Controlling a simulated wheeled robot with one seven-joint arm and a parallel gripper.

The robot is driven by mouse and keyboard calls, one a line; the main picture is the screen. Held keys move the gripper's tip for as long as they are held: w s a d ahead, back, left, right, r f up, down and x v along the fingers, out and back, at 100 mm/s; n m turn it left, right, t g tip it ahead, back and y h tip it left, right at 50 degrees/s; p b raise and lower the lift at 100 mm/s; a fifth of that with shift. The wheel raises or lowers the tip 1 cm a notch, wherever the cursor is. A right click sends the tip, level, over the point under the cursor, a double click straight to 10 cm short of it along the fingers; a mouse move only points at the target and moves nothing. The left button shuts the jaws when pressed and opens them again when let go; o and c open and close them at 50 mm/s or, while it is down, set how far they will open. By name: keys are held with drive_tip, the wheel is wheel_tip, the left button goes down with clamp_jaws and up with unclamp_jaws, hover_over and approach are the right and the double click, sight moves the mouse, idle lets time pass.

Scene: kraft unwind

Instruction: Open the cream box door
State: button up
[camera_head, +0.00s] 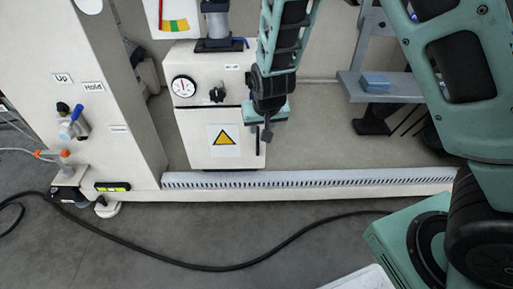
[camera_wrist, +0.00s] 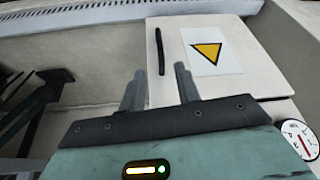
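The cream box (camera_head: 180,62) has a door (camera_head: 198,150) on its lower front, with a yellow warning triangle label (camera_head: 223,139). The door looks shut. A thin dark upright handle (camera_head: 257,142) is at the door's right edge. In the wrist view, turned roughly upside down, the door (camera_wrist: 255,75) lies beyond the fingers and the handle (camera_wrist: 159,52) appears between and past the fingertips. My gripper (camera_head: 267,133) is in front of the door's right edge, close to the handle. In the wrist view, my gripper (camera_wrist: 158,75) has its two fingers apart with nothing between them.
A pressure gauge (camera_head: 183,87) and a black knob (camera_head: 217,94) are above the door. A slotted pale rail (camera_head: 310,179) runs along the machine's base. A grey shelf with a blue block (camera_head: 375,82) is at right. A black cable (camera_head: 215,268) crosses the floor.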

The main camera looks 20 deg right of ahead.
sight(258, 142)
drive_tip(key=b+x, duration=0.5)
drive_tip(key=x, duration=0.8)
drive_tip(key=shift+f, duration=0.1)
drive_tip(key=shift+s, duration=0.1)
drive_tip(key=shift+c, duration=0.3)
drive_tip(key=shift+a, duration=0.1)
clamp_jaws()
